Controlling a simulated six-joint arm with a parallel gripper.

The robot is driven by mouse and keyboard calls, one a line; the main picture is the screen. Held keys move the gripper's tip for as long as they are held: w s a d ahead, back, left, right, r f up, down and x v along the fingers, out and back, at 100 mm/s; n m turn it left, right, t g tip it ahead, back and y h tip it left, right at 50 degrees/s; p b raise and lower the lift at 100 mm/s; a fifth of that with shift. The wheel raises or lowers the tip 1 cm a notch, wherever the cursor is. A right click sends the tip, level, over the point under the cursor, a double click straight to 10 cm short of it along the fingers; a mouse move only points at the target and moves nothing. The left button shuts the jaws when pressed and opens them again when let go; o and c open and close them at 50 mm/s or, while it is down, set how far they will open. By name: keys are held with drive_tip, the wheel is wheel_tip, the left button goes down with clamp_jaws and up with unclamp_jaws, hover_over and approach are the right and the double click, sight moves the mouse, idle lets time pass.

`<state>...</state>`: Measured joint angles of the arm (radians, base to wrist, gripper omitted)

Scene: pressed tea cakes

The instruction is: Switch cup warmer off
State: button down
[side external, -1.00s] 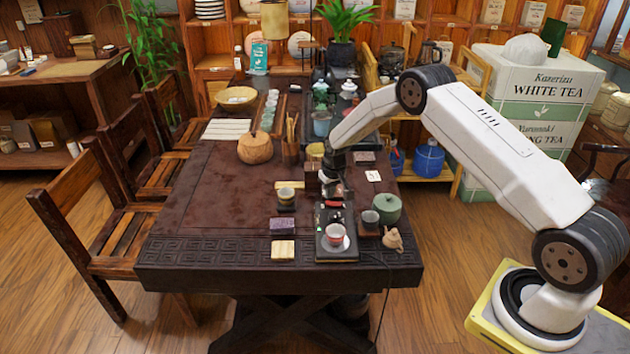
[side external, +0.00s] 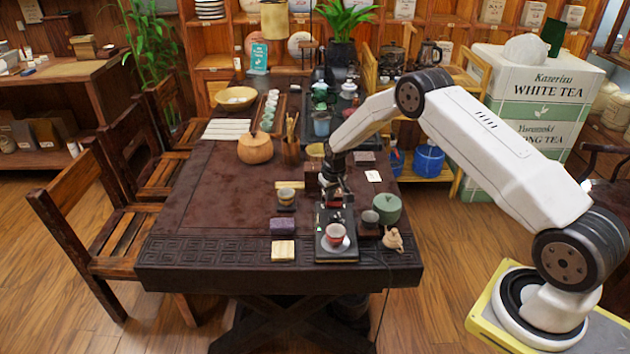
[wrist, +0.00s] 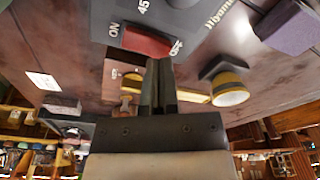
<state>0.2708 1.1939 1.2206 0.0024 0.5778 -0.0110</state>
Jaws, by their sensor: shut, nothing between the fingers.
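The cup warmer (side external: 326,254) is a dark slab near the table's front edge in the side view, with a red and white cup (side external: 335,234) on its plate. Its red rocker switch (wrist: 146,42) shows in the wrist view, with ON printed at its left end and OFF at its right end. My gripper (side external: 335,199) is over the warmer's far end. In the wrist view my gripper (wrist: 158,62) is shut and empty, its fingertips at the switch's lower edge towards the OFF end. I cannot tell whether they touch it. The fingertips partly hide the switch's OFF end.
A cup with a yellow band (side external: 286,196) and a purple block (side external: 283,226) stand left of the warmer. A dark cup (side external: 370,218), a green jar (side external: 387,208) and a small clay teapot (side external: 393,239) stand close on its right. The table's left middle is clear.

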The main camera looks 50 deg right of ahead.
sight(329, 204)
drive_tip(key=shift+f, duration=0.6)
idle(0.5)
drive_tip(key=shift+r, duration=3.5)
drive_tip(key=shift+r, duration=0.1)
drive_tip(key=shift+s+a+r, duration=0.15)
drive_tip(key=shift+a+r, duration=0.05)
drive_tip(key=s+a+r+n, duration=0.1)
drive_tip(key=s+a+r, duration=0.3)
drive_tip(key=s, duration=0.5)
drive_tip(key=s+a+r+n, duration=0.1)
drive_tip(key=s+a+r, duration=0.3)
drive_tip(key=s, duration=0.5)
drive_tip(key=s+a+r+n, duration=0.1)
drive_tip(key=s+a+r, duration=0.4)
drive_tip(key=s+a, duration=0.2)
drive_tip(key=s, duration=0.2)
drive_tip(key=shift+s+t, duration=0.3)
drive_tip(key=shift+t, duration=0.1)
